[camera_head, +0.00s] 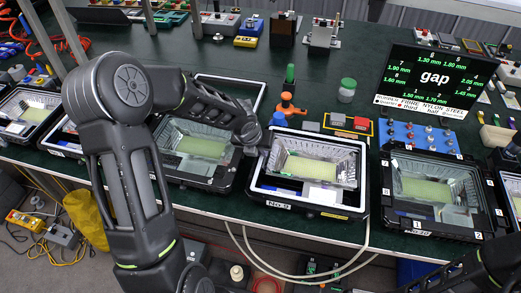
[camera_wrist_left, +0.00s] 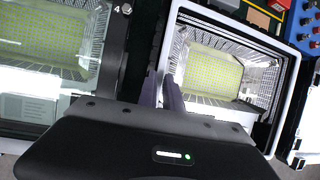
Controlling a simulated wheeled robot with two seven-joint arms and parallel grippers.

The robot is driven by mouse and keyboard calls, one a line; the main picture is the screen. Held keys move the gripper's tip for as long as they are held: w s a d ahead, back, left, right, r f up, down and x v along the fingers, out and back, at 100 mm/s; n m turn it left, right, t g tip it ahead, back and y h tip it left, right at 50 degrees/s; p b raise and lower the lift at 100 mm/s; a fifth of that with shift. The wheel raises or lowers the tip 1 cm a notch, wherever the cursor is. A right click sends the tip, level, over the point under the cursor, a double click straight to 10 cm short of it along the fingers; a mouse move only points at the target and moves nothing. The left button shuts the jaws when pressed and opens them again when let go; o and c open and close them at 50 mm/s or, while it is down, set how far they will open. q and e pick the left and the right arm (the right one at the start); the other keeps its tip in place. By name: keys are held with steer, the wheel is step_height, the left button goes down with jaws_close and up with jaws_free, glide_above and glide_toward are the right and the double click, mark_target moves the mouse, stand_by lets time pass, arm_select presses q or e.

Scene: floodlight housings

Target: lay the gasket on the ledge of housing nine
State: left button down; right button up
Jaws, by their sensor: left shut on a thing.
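Housing nine (camera_head: 278,204), marked "No 9", stands open on the green bench with a bright reflector and a pale yellow-green LED panel (camera_head: 311,168) inside. The gasket, a white rounded frame (camera_head: 362,180), lies over its rim; it also shows in the left wrist view (camera_wrist_left: 219,22). My left gripper (camera_head: 264,142) is at the left side of the frame, shut on it; its fingers show in the left wrist view (camera_wrist_left: 164,94). I cannot tell whether the frame touches the ledge all round. A dark part of my right arm shows at the lower right; its gripper is not visible.
A dark open housing (camera_head: 180,177) stands close on the left and another (camera_head: 430,232) on the right. Behind are an orange-based tool (camera_head: 288,105), a green-capped jar (camera_head: 347,91), a blue block with knobs (camera_head: 420,137) and a gap display (camera_head: 437,80). Cables hang below the bench front.

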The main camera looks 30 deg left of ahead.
arm_select(q)
steer(key=c, duration=1.4)
jaws_free()
steer(key=shift+c, duration=0.2)
steer(key=shift+r, duration=0.1)
step_height(320, 180, up, 3)
steer(key=p, duration=0.3)
steer(key=shift+r+p, duration=0.5)
steer(key=shift+r, duration=1.4)
